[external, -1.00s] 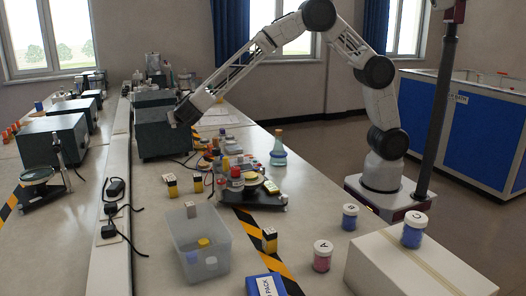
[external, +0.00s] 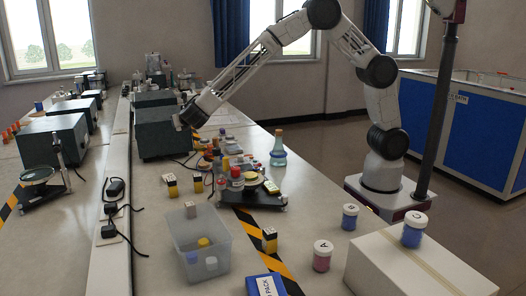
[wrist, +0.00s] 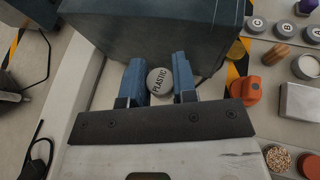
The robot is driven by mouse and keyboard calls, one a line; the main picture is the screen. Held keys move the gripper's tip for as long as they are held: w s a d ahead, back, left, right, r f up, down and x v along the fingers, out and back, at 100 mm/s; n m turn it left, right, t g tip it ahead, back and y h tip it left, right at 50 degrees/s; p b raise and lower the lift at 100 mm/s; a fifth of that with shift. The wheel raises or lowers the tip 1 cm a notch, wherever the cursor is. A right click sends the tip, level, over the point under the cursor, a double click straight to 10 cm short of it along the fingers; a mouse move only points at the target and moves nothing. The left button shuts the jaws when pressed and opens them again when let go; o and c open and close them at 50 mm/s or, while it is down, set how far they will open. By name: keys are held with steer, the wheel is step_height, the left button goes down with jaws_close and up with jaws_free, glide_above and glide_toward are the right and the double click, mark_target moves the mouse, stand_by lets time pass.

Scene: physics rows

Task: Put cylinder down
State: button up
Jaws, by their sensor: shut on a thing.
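A round pale grey cylinder top marked "PLASTIC" (wrist: 160,81) shows in the wrist view between the two blue fingers of my gripper (wrist: 158,84). The gripper is shut on this cylinder. In the external view my gripper (external: 180,123) is at the front right of a dark grey box-shaped device on the bench. The cylinder cannot be made out there. How far its bottom is from the bench is hidden.
The dark device (external: 162,133) stands close beyond the fingers. A clear bin (external: 196,246) stands nearer the external camera.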

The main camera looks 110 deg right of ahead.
steer(key=s+a+f, duration=0.3)
steer(key=s+a, duration=0.9)
steer(key=s, duration=0.1)
steer(key=s+a+f, duration=0.3)
steer(key=s+a, duration=0.9)
steer(key=s, duration=0.1)
steer(key=s+a+f, duration=0.1)
steer(key=s+f, duration=0.1)
steer(key=s, duration=0.8)
steer(key=s+a+f+n+t, duration=0.1)
steer(key=s+a+f, duration=0.1)
steer(key=s, duration=0.9)
steer(key=s+a+f, duration=0.2)
steer(key=s, duration=0.9)
steer(key=shift+n+t+y, duration=0.3)
steer(key=shift+t, duration=0.1)
steer(key=w+d, duration=0.1)
steer(key=w, duration=0.4)
steer(key=w+d+f, duration=0.1)
steer(key=w, duration=0.9)
steer(key=shift+w+d+f, duration=0.3)
steer(key=shift+w+d, duration=0.05)
steer(key=shift+d, duration=0.05)
